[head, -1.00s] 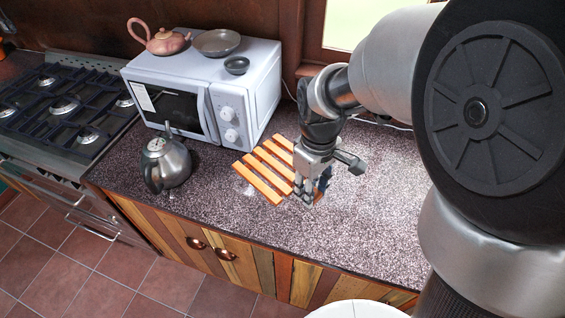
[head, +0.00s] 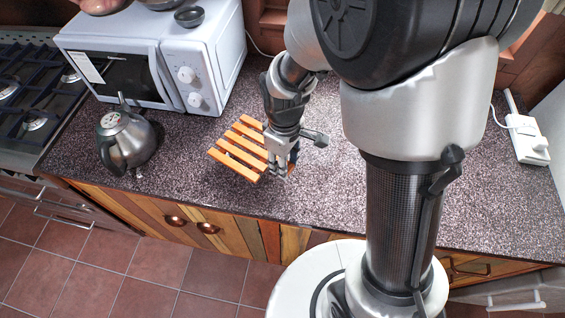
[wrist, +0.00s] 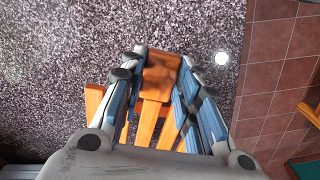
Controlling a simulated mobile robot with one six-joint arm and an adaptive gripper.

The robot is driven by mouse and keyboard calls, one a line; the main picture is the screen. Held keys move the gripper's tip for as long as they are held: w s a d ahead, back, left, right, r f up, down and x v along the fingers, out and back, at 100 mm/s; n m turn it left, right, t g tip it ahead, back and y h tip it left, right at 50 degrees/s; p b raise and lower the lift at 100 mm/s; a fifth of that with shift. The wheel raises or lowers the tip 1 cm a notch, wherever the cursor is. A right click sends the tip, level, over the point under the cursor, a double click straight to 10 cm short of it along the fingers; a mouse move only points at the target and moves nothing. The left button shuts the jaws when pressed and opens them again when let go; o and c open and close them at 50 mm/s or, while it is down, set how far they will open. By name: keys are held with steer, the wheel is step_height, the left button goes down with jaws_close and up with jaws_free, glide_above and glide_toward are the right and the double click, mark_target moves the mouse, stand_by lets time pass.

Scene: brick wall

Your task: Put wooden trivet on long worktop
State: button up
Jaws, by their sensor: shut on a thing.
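The wooden trivet (head: 237,152), made of orange slats, is in the head view over the long speckled worktop (head: 205,187), right of the kettle. My gripper (head: 279,173) is shut on the trivet's right end. In the wrist view, one end of the trivet (wrist: 160,75) sits between the two blue-padded fingers (wrist: 160,88), and its other slats show below and beside them. The trivet looks slightly tilted and close above the worktop, but I cannot tell whether any part touches it. My fingers hide its gripped end in the head view.
A steel kettle (head: 126,140) and a white microwave (head: 150,62) stand on the worktop's left part. A gas hob (head: 30,100) is at far left. A white socket block (head: 527,138) lies at the right end. Worktop right of my gripper is clear; its front edge is near.

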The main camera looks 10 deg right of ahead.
steer(key=shift+f+b, duration=0.75)
steer(key=shift+f, duration=1.6)
steer(key=shift+f, duration=0.15)
steer(key=o, duration=1.2)
step_height(320, 180, up, 13)
steer(key=p, duration=0.4)
steer(key=shift+f, duration=0.2)
steer(key=shift+s+d+r+m+t, duration=0.75)
steer(key=shift+s+d+r+m, duration=0.65)
steer(key=shift+s+r, duration=1.15)
steer(key=shift+s+d+r+m+t, duration=0.9)
steer(key=shift+s+r+m, duration=0.9)
steer(key=shift+s+r, duration=0.7)
steer(key=shift+s+d+r+m+t, duration=0.65)
steer(key=shift+s+d+r+m, duration=0.8)
steer(key=shift+s+r, duration=1.1)
